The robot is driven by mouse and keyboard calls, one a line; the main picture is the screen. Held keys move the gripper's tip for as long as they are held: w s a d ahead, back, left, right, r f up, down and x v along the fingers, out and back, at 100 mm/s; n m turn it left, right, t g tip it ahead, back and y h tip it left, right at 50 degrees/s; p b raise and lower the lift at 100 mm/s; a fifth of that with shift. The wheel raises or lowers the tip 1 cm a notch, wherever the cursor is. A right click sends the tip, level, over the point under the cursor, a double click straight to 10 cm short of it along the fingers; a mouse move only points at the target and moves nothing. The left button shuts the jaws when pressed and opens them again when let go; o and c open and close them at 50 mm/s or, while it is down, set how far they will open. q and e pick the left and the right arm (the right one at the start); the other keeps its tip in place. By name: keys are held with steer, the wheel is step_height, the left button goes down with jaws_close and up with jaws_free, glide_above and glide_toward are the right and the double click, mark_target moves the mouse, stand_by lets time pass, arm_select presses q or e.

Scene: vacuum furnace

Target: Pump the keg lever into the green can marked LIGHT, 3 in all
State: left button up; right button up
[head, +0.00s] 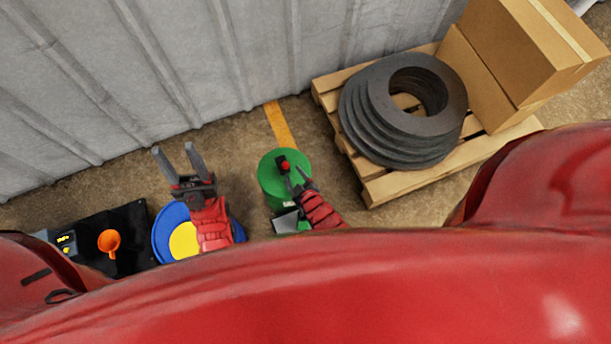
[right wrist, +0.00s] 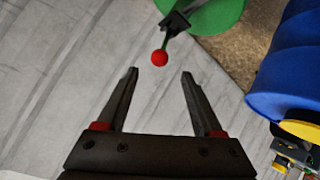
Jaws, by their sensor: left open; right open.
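A round green keg (head: 269,184) stands on the floor in the middle of the head view. Its lever ends in a red knob (head: 285,165), and the knob also shows in the right wrist view (right wrist: 159,58). My right gripper (head: 296,177) is open at the keg's right side. In the right wrist view its open fingers (right wrist: 160,75) point at the knob, which appears just beyond the fingertips, between their lines. A small green patch (head: 304,227) shows beside my right arm. I can read no LIGHT mark.
The blue drum (head: 160,237) has a yellow middle (head: 183,241). Left of it is a black surface (head: 127,222) with an orange funnel (head: 109,241). A pallet (head: 379,190) with grey rings (head: 385,135) and cardboard boxes (head: 520,50) stands at the right. A corrugated wall (head: 190,60) runs behind.

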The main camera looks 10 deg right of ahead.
steer(key=v, duration=1)
stand_by(0.3)
